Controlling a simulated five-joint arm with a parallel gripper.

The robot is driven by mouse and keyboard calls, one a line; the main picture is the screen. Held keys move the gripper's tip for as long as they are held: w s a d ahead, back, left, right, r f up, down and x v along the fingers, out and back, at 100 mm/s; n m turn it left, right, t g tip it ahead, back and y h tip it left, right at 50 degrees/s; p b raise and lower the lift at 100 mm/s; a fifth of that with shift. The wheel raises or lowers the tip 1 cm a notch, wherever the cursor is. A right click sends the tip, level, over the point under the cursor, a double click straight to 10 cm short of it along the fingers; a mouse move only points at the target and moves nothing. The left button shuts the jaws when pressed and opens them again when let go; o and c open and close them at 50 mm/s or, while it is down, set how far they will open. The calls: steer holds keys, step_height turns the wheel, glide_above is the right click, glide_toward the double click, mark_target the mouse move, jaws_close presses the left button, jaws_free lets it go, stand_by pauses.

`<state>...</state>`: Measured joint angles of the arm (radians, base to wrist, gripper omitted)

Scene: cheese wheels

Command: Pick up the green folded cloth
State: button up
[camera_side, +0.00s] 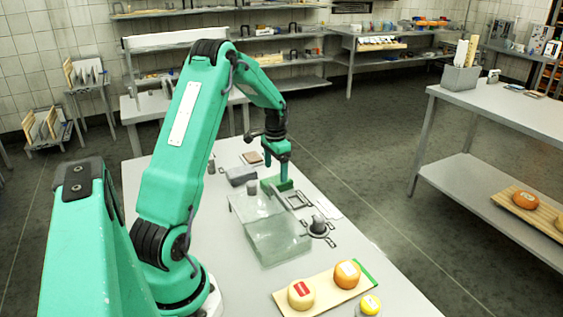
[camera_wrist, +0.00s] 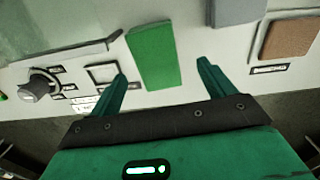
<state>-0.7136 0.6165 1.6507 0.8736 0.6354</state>
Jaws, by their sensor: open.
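The green folded cloth (camera_wrist: 152,55) is a flat green rectangle lying on the table, ahead of and between my fingers in the wrist view. In the side view the green cloth (camera_side: 270,185) is partly hidden by my gripper. My gripper (camera_side: 285,180) is over the cloth, pointing down. In the wrist view my gripper (camera_wrist: 162,78) is open, with one finger to the left and one to the right of the cloth. Nothing is held. I cannot tell the exact height of the fingertips above the table.
A clear box-like cover (camera_side: 275,240) stands just in front of the cloth. A grey folded block (camera_side: 241,176) and a brown square (camera_side: 252,157) lie behind it. A dark knob (camera_side: 318,225) stands to the right. A board with cheese wheels (camera_side: 325,290) is at the front.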

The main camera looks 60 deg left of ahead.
mark_target(277, 179)
steer(key=shift+d+f, duration=0.2)
steer(key=shift+f, duration=2.3)
steer(key=c, duration=1.1)
steer(key=shift+o, duration=0.2)
steer(key=shift+w+r, duration=0.1)
steer(key=shift+r, duration=0.1)
step_height(277, 179, up, 10)
steer(key=shift+f, duration=0.15)
